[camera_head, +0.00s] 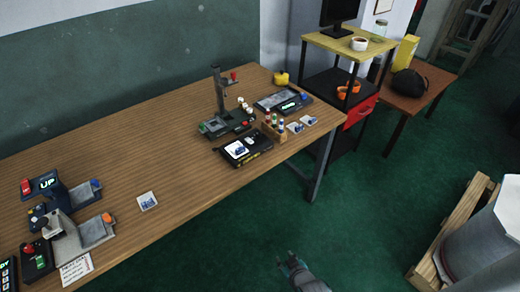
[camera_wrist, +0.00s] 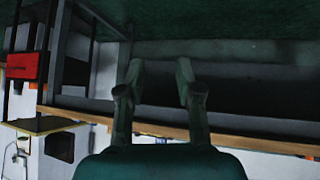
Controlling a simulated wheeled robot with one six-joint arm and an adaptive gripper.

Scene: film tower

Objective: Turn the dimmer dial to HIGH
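No dial marked as a dimmer can be made out clearly. A flat dark device (camera_head: 282,101) with a grey panel, a green-lit display too small to read surely and a blue part stands at the far right end of the long wooden table (camera_head: 150,165). My gripper (camera_head: 290,258) is low in front of the table, above the green floor and well apart from the devices. In the wrist view my gripper (camera_wrist: 160,72) shows two spread fingers with nothing between them. The view is turned over, with the table edge beyond the fingers.
A stand with a lamp-like arm (camera_head: 222,100), a bottle rack (camera_head: 273,128) and a black box (camera_head: 242,148) crowd the table's right part. Devices, one reading UP (camera_head: 46,184), stand at left. The table's middle is mostly clear. A wooden crate (camera_head: 455,235) stands right.

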